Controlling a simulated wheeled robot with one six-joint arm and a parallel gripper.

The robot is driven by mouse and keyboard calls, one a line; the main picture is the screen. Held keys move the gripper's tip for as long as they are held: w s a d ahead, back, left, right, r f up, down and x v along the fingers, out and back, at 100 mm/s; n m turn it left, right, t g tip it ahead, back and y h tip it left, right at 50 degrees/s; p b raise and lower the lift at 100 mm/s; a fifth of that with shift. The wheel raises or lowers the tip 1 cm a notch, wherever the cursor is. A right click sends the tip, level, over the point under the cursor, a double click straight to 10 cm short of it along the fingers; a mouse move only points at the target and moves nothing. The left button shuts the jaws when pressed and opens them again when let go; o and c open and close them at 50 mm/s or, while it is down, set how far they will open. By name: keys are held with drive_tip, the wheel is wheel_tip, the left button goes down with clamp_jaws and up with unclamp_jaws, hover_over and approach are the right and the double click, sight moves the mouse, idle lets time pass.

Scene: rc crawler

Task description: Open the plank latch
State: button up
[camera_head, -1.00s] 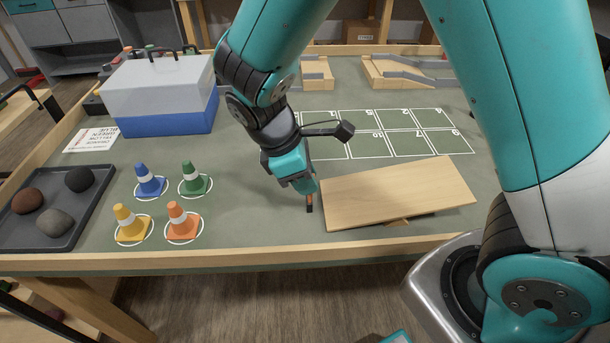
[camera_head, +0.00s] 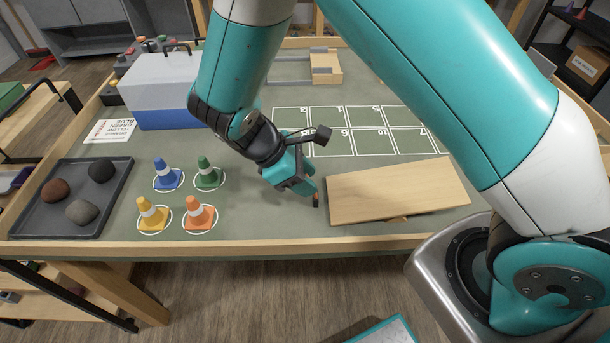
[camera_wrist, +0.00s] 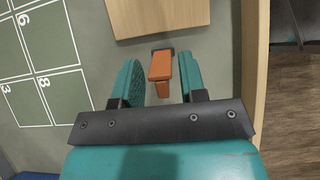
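The plank (camera_head: 398,188) is a light wooden board, tilted, near the table's front edge. It shows at the top of the wrist view (camera_wrist: 160,14). The orange latch (camera_wrist: 160,65) sits at the plank's edge, with a dark part behind it. In the head view only a bit of the latch (camera_head: 316,200) shows below my gripper (camera_head: 313,189). In the wrist view my gripper (camera_wrist: 160,82) is open, its teal fingers on either side of the latch. Gaps show between latch and fingers. The fingertips' height against the latch is hard to tell.
The table's wooden front rim (camera_head: 240,247) runs close by the latch. Several cones (camera_head: 200,212), a tray of stones (camera_head: 119,187) and a blue-white box (camera_head: 165,90) stand to the left. A numbered grid (camera_head: 360,130) lies behind the plank.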

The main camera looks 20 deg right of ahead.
drive_tip(key=p+v, duration=0.4)
drive_tip(key=v, duration=1.3)
drive_tip(key=shift+a, duration=0.2)
drive_tip(key=shift+r, duration=0.1)
